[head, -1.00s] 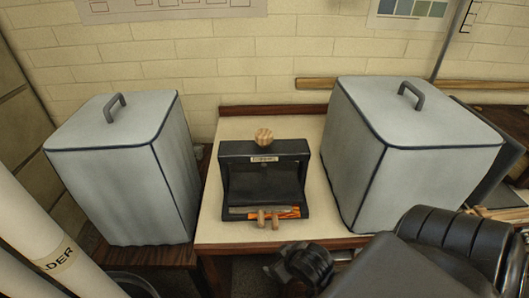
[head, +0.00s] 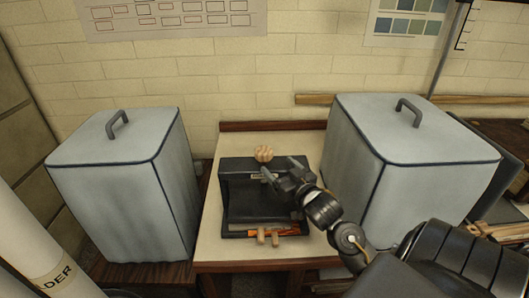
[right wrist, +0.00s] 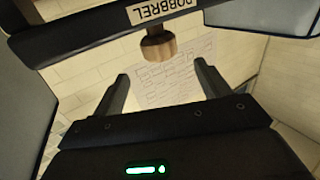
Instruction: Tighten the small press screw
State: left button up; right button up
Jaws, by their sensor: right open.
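The small press (head: 236,212) is a black frame on the cream-topped table. A ribbed wooden screw knob (head: 264,154) stands on its top bar, and it also shows in the right wrist view (right wrist: 159,46). My right gripper (head: 281,168) is at the press's top bar, just in front of and right of the knob. It is open and empty. In the right wrist view, the knob is beyond the gap between the fingertips (right wrist: 161,70), apart from both fingers. My left gripper is not in view.
Grey covered boxes with handles stand left (head: 117,190) and right (head: 410,150) of the press. Small wooden pieces and an orange strip (head: 285,232) lie at the press's front. The table (head: 245,253) has a narrow clear strip in front.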

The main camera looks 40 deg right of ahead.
aim_at(265, 157)
jog(key=w, duration=0.3)
jog(key=w+d+p, duration=0.1)
jog(key=w, duration=0.2)
jog(key=w+p, duration=0.1)
jog(key=w, duration=0.2)
jog(key=shift+w+d+f, duration=0.1)
jog(key=shift+w+d, duration=0.15)
jog(key=c, duration=1)
jog(key=m+h, duration=0.1)
jog(key=h, duration=0.1)
jog(key=m+g+h, duration=0.1)
jog(key=h, duration=0.1)
jog(key=shift+a+r+m, duration=0.15)
jog(key=shift+r+m, duration=0.05)
jog(key=shift+m, duration=0.1)
jog(key=shift+m+g+h+p, duration=0.55)
jog(key=shift+m+h, duration=0.25)
jog(key=shift+h, duration=0.2)
jog(key=shift+m+g+h, duration=0.3)
jog(key=shift+g+h, duration=0.05)
jog(key=shift+h, duration=0.15)
jog(key=shift+f, duration=0.1)
jog(key=o, duration=1)
